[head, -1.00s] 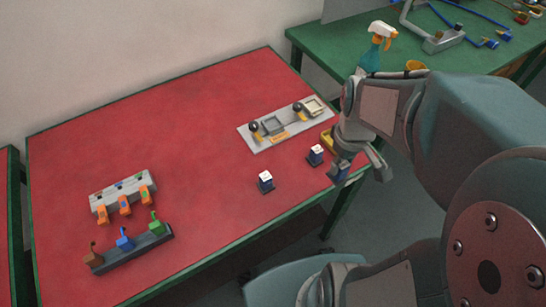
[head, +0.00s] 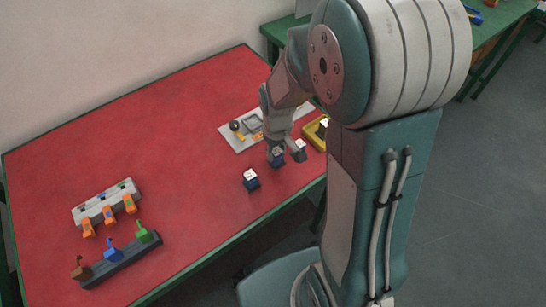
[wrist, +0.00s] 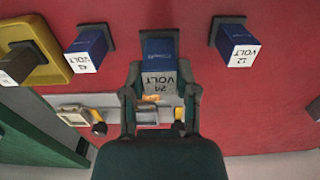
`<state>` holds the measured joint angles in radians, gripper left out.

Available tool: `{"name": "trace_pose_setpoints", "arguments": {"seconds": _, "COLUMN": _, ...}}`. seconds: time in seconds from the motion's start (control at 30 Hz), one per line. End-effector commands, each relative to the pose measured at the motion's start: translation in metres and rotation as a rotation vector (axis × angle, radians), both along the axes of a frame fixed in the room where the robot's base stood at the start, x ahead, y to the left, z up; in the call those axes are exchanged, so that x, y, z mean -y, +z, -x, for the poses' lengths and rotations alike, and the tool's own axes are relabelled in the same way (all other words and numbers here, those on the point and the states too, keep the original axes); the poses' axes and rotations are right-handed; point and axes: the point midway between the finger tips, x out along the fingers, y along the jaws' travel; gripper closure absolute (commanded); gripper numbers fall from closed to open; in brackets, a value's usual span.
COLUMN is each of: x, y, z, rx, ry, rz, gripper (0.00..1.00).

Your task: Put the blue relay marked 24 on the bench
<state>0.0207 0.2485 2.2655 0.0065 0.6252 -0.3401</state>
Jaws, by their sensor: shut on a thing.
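The blue relay marked 24 VOLT (wrist: 158,52) is between the fingers of my gripper (wrist: 160,98) in the wrist view, its white label face toward the camera. In the head view my gripper (head: 284,148) is over the red bench (head: 180,130) near its front edge, with the held relay (head: 277,156) low at the bench surface. I cannot tell whether its dark base touches the bench.
A yellow tray (head: 313,134) holding another relay (wrist: 16,64) is at the bench's right end. A grey plate with round knobs (head: 236,142) lies behind my gripper. Orange clips on a grey block (head: 106,204) and a dark lever rack (head: 121,261) are at front left. The bench middle is clear.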

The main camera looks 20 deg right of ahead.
Motion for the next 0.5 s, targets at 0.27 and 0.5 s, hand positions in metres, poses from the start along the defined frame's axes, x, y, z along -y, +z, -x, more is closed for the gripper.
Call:
{"name": "trace_pose_setpoints", "arguments": {"seconds": 0.27, "x": -0.008, "y": -0.034, "z": -0.004, "rx": -0.004, "ry": 0.0, "rz": 0.005, "gripper": 1.0}}
{"name": "trace_pose_setpoints", "arguments": {"seconds": 0.5, "x": -0.007, "y": -0.037, "z": -0.004, "rx": 0.0, "ry": 0.0, "rz": 0.005, "gripper": 1.0}}
